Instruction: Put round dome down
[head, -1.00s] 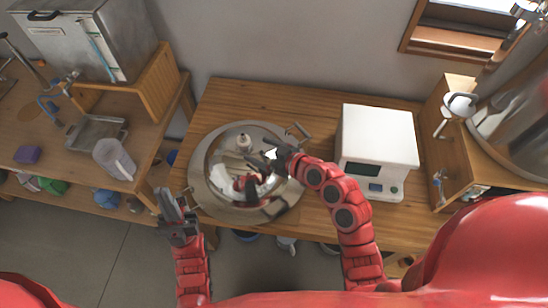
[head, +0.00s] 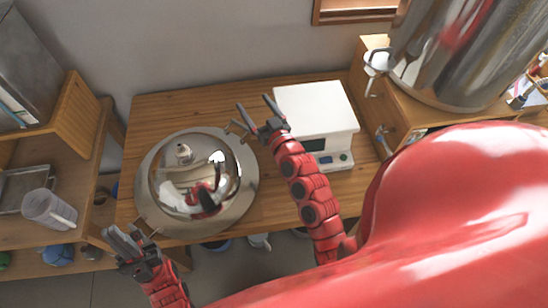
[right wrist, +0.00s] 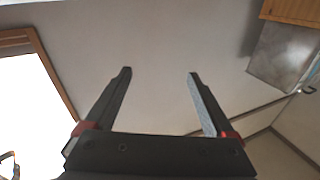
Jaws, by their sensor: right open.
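The round dome (head: 185,172) is a shiny metal lid with a wide rim and a small knob on top. It rests on the wooden table in the head view. A side handle (head: 238,128) sticks out at its upper right. My right gripper (head: 256,103) is open and empty, to the right of the dome and apart from it. The right wrist view shows its two spread fingers (right wrist: 158,75) with only wall between them. My left gripper (head: 124,234) is at the dome's lower left, near the rim. Its fingertips look apart, with nothing between them.
A white box-shaped device (head: 318,115) stands right of my right gripper. A large metal vessel (head: 470,50) stands on the wooden cabinet at the right. A clear jug (head: 48,209) stands on the left shelf. Bare table (head: 150,108) lies behind the dome.

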